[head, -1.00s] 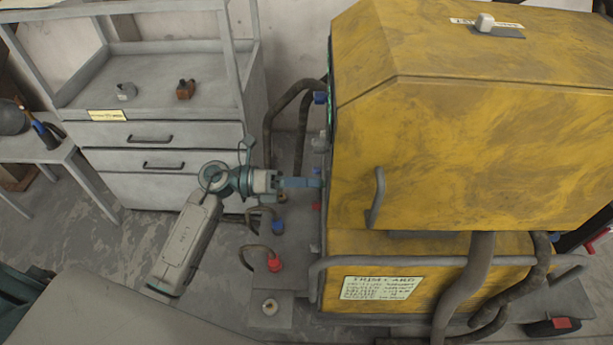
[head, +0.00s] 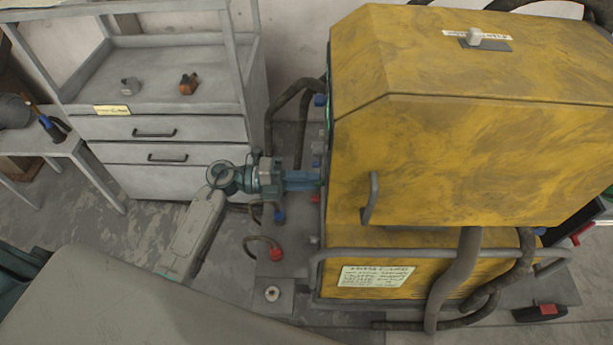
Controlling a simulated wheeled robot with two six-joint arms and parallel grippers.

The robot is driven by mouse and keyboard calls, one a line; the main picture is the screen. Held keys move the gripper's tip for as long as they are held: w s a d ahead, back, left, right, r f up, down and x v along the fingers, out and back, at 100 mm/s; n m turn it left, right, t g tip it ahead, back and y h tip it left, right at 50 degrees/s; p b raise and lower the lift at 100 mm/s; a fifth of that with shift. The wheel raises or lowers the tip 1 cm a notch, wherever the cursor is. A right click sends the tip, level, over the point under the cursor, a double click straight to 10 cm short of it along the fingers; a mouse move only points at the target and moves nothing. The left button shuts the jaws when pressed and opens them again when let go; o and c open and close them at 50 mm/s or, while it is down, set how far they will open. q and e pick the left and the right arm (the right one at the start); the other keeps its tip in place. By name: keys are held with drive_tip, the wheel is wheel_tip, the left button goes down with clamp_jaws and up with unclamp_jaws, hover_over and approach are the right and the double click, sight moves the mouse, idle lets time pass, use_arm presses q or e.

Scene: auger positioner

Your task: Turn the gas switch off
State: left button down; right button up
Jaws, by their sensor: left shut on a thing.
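A large yellow machine (head: 460,150) fills the right half of the head view. Its left side face is seen almost edge-on, with small fittings along it. My left gripper (head: 318,180) reaches in from the left, its blue fingers pointing right against that side face. It is shut on a small part there, which the fingers and the viewing angle mostly hide. I cannot tell from this view how the gas switch is turned. My right gripper is not in view.
A grey cabinet (head: 165,125) with drawers stands behind my left arm, with small parts on its shelf. Hoses with red (head: 277,254) and blue ends lie below the gripper. A grey rail and thick hoses (head: 465,275) run along the machine's front.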

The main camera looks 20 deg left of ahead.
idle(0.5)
use_arm(q)
drive_tip(key=c, duration=1.3)
unclamp_jaws()
drive_tip(key=b+v, duration=0.4)
drive_tip(key=v, duration=0.7)
drive_tip(key=shift+w, duration=0.1)
